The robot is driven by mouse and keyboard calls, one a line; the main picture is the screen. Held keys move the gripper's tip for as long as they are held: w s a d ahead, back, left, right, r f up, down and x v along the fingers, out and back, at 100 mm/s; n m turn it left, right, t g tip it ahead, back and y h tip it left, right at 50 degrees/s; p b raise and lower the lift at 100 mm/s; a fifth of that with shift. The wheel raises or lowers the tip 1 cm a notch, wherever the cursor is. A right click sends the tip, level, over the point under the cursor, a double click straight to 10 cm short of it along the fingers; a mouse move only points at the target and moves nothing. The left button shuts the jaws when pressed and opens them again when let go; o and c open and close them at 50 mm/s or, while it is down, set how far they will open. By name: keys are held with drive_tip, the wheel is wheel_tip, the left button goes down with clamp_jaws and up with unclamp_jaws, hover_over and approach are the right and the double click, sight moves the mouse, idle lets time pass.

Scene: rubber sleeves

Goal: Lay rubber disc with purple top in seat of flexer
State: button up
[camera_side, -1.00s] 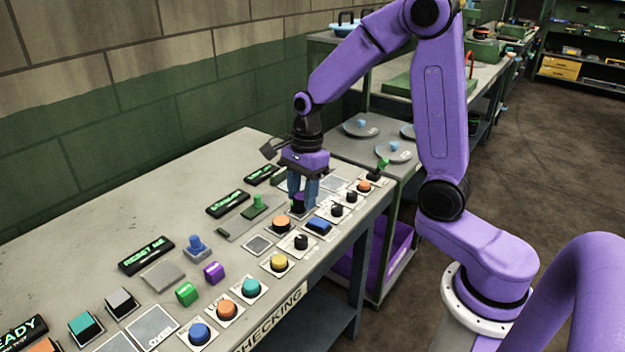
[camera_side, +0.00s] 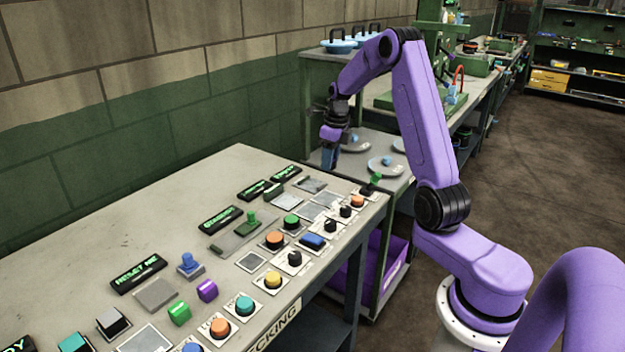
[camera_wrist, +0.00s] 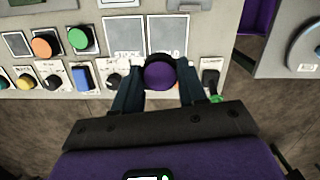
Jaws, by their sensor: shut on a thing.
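My gripper (camera_side: 328,162) is raised near the far end of the checking bench in the side view. In the wrist view its two dark fingers (camera_wrist: 158,85) are shut on the rubber disc with the purple top (camera_wrist: 160,72). The purple top faces the wrist camera, above the labelled grey pads. I cannot make out the disc in the side view. I cannot tell which thing is the flexer, and no seat is clearly visible.
The bench (camera_side: 110,228) carries several buttons, knobs and lit displays. A green button (camera_side: 291,221) and an orange button (camera_side: 273,240) stand beside each other. Beyond is a lower table with round grey plates (camera_side: 388,166). A purple bin (camera_side: 397,262) sits below.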

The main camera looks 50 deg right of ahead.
drive_tip(key=w+d+f, duration=0.3)
drive_tip(key=w, duration=0.2)
hover_over(312, 184)
drive_tip(key=f, duration=0.5)
drive_tip(key=shift+s+a+f, duration=0.15)
drive_tip(key=shift+s+f, duration=0.1)
drive_tip(key=shift+s, duration=0.05)
drive_tip(key=shift+f, duration=1.6)
drive_tip(key=shift+f, duration=0.15)
drive_tip(key=o, duration=1)
drive_tip(key=shift+o, duration=0.2)
